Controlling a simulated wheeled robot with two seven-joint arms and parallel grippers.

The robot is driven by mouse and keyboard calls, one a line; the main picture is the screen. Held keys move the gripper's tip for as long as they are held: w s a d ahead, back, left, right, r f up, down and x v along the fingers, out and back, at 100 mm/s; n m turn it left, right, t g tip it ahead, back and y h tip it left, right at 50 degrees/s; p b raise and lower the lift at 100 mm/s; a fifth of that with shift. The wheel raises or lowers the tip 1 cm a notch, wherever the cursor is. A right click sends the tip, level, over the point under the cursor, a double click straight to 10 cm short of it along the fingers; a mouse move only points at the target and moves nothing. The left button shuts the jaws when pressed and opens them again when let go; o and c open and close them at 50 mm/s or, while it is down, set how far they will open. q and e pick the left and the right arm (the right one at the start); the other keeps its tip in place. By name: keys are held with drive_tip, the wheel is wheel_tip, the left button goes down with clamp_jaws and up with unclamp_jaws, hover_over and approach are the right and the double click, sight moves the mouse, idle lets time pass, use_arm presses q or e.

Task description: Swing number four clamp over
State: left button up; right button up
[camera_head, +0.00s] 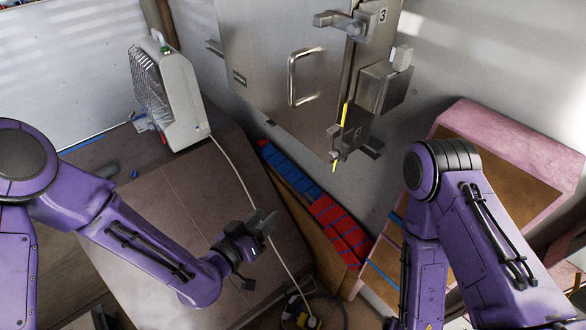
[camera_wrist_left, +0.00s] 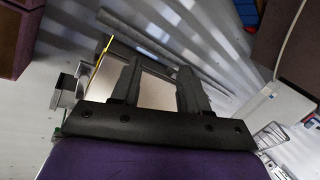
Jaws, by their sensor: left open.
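A grey metal door (camera_head: 280,60) with a bar handle (camera_head: 304,78) fills the upper middle of the head view. A clamp labelled 3 (camera_head: 362,22) sits at its upper right edge. Below it are a bulky latch block (camera_head: 384,86) and a lower fitting (camera_head: 345,140) beside a yellow strip (camera_head: 345,116). No number 4 is readable. My left gripper (camera_head: 262,226) is open and empty, below and left of the door, apart from it. The left wrist view shows its two spread fingers (camera_wrist_left: 160,90), with the yellow strip (camera_wrist_left: 101,54) beyond. My right gripper is out of frame.
A white fan heater (camera_head: 168,95) stands on a brown box (camera_head: 170,190) at left, its cable (camera_head: 238,180) running down past my left gripper. Red blocks (camera_head: 340,228) and blue blocks (camera_head: 285,170) lie below the door. A pink-edged crate (camera_head: 520,140) stands at right.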

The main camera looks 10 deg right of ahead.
sight(328, 135)
use_arm(q)
drive_tip(key=d+r+m+h, duration=0.3)
drive_tip(key=d+r+h, duration=0.1)
drive_tip(key=r, duration=0.4)
drive_tip(key=d+r+m+h, duration=0.3)
drive_tip(key=r+h, duration=0.1)
drive_tip(key=r, duration=0.4)
drive_tip(key=shift+m, duration=0.3)
drive_tip(key=p+x, duration=0.4)
drive_tip(key=x, duration=0.5)
drive_tip(key=shift+w, duration=0.35)
drive_tip(key=shift+f+b, duration=0.2)
drive_tip(key=shift+b, duration=0.2)
drive_tip(key=shift+r, duration=0.1)
clamp_jaws()
